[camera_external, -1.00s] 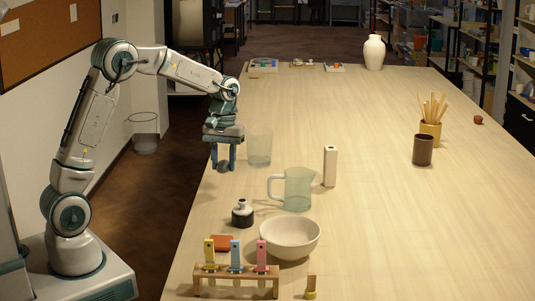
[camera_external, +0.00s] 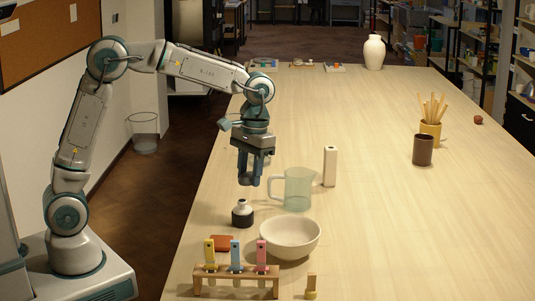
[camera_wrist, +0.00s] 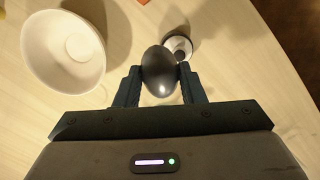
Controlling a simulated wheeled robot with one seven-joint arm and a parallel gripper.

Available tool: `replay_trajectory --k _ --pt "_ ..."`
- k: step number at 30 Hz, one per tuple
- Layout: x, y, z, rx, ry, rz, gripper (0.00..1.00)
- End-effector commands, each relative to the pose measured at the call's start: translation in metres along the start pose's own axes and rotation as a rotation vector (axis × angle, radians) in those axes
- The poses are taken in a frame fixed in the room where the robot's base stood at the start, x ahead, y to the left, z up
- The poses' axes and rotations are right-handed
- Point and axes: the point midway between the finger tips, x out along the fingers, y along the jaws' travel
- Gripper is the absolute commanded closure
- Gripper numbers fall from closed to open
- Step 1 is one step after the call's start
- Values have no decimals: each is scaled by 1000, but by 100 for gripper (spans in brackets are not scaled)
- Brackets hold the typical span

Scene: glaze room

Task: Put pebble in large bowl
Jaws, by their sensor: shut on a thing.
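The pebble (camera_wrist: 159,70) is dark grey, smooth and oval. My gripper (camera_wrist: 160,82) is shut on it, one finger on each side, in the wrist view. In the external view my gripper (camera_external: 249,182) hangs above the table's left part, behind the small bottle and left of the glass jug; the pebble is hard to make out there between the fingers. The large bowl (camera_external: 290,235) is cream white and stands upright on the table, nearer the camera and right of my gripper. It also shows at the upper left of the wrist view (camera_wrist: 50,62) and looks empty.
A small black-and-white bottle (camera_external: 242,214) stands left of the bowl, and a glass jug (camera_external: 299,188) stands behind it. A wooden rack (camera_external: 236,283) with coloured tubes is in front. A white block (camera_external: 330,167) stands behind the jug.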

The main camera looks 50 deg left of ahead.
Motion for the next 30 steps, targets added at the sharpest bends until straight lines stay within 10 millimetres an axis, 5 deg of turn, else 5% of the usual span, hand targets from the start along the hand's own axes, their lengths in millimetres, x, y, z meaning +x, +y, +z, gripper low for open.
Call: replay_trajectory --k 1,6,12,16,20,30 --pt "-5 28 16 110 0 -12 87" --pt "-12 99 69 447 4 -52 87" --pt "-18 150 124 731 10 -80 87" --pt "-20 165 143 825 13 -89 87" --pt "-17 167 141 855 12 -91 87" --pt "17 145 66 853 10 -91 87"
